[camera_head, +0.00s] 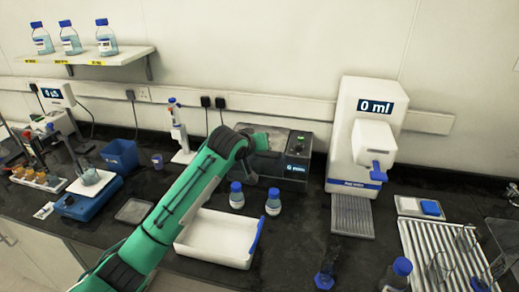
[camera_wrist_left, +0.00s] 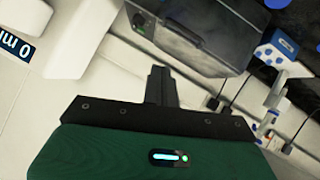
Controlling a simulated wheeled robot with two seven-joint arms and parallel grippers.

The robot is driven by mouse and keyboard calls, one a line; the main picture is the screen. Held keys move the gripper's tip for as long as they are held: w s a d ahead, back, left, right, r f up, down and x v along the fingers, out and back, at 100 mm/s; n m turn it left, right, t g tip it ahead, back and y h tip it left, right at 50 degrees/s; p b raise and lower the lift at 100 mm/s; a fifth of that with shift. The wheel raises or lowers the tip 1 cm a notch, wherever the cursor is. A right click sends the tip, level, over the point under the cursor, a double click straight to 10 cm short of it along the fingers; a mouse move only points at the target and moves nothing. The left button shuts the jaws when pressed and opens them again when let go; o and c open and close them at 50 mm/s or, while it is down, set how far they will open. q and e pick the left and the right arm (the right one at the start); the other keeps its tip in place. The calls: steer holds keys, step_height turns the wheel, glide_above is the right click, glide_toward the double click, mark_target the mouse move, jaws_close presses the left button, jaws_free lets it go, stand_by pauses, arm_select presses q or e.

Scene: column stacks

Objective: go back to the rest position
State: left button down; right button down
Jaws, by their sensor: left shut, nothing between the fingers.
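My green left arm comes in from the lower left in the head view and reaches over the bench to the front of the dark bath-like device (camera_head: 297,160). Its far end hides part of that device, and the fingertips are not clear there. In the left wrist view my left gripper (camera_wrist_left: 160,85) is shut and empty, its dark fingers together. The dark device (camera_wrist_left: 185,35) is beyond the fingers. My right gripper is not in view.
A white tray (camera_head: 205,256) lies right of my arm, with two blue-capped bottles (camera_head: 237,197) (camera_head: 273,203) behind it. A white dispenser (camera_head: 350,140) reading 0 ml stands to the right. A ribbed rack (camera_head: 425,245) lies at the right. A pipette stand (camera_head: 180,135) stands left of the device.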

arm_select(q)
steer(key=s+a+f+m+g+y, duration=0.15)
steer(key=s+a+f, duration=0.25)
steer(key=s+f, duration=0.6)
steer(key=s+a+f+n+g, duration=0.1)
steer(key=s+a+f+g, duration=0.15)
steer(key=s+f, duration=0.7)
steer(key=s+a+f+m+g+y, duration=0.15)
steer(key=s+a, duration=0.35)
steer(key=s, duration=0.5)
steer(key=s+a+f+n+g+y, duration=0.1)
steer(key=s+a+f, duration=0.25)
steer(key=s, duration=0.65)
steer(key=s+a+f+m+g+y, duration=0.1)
steer(key=s+a, duration=0.4)
steer(key=s, duration=0.4)
step_height(320, 180, down, 31)
steer(key=s+a+f+g+b, duration=0.1)
steer(key=s+a+f+g, duration=0.1)
steer(key=s+f, duration=1.8)
steer(key=shift+a+f, duration=0.3)
steer(key=shift+a, duration=0.4)
